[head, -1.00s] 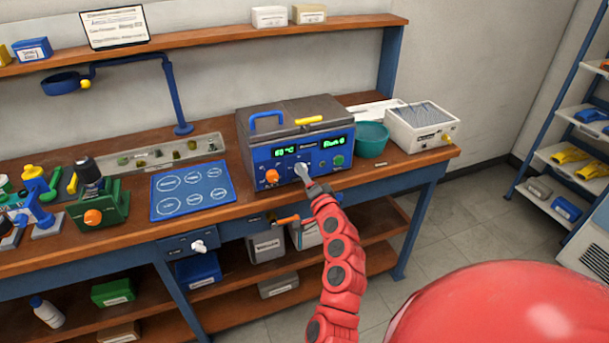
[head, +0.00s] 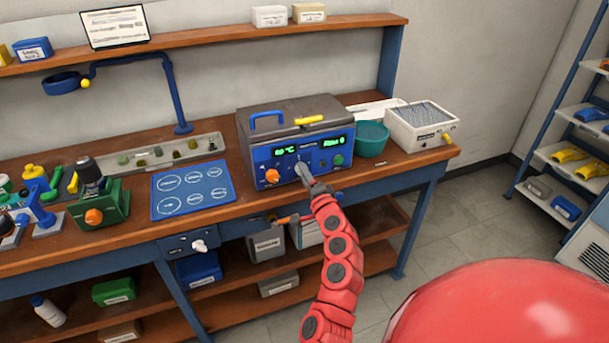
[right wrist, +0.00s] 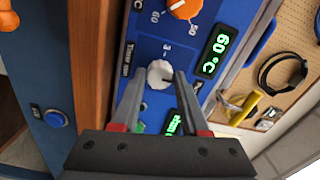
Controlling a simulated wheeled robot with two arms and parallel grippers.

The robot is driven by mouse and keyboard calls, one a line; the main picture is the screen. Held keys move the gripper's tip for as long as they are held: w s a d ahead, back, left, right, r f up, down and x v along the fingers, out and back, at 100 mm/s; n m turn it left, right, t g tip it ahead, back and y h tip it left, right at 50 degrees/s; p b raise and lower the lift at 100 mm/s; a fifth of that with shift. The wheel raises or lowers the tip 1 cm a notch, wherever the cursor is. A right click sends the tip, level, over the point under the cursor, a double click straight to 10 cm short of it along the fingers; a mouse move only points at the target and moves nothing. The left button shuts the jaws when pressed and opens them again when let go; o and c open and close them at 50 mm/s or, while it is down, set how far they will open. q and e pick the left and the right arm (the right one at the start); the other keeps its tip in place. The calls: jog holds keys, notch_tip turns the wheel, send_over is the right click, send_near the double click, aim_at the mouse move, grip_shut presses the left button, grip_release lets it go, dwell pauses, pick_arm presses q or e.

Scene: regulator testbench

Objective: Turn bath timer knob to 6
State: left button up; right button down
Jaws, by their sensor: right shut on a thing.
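The water bath (head: 258,158) is a blue-fronted box with a dark grey lid and green lit displays, standing on the bench. The timer knob is hidden by my right gripper in the head view. In the right wrist view the timer knob (right wrist: 159,73) is white and round, between an orange knob and the bath's lower edge, with a "3" printed beside it. A dark mark shows on the knob's right side. My right gripper (head: 304,171) is at the panel; in the wrist view its fingertips (right wrist: 160,76) are closed on the knob's two sides. My left gripper is out of view.
An orange knob (head: 272,176) sits left of the gripper on the panel, and a green button (head: 338,160) sits to the right. A teal bowl (head: 372,140) and a white box of rods (head: 420,127) stand right of the bath. A blue mat (head: 192,190) lies left.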

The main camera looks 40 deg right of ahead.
jog(key=shift+c, duration=2.1)
grip_release()
jog(key=v, duration=1.7)
jog(key=shift+s, duration=0.25)
jog(key=shift+f, duration=0.1)
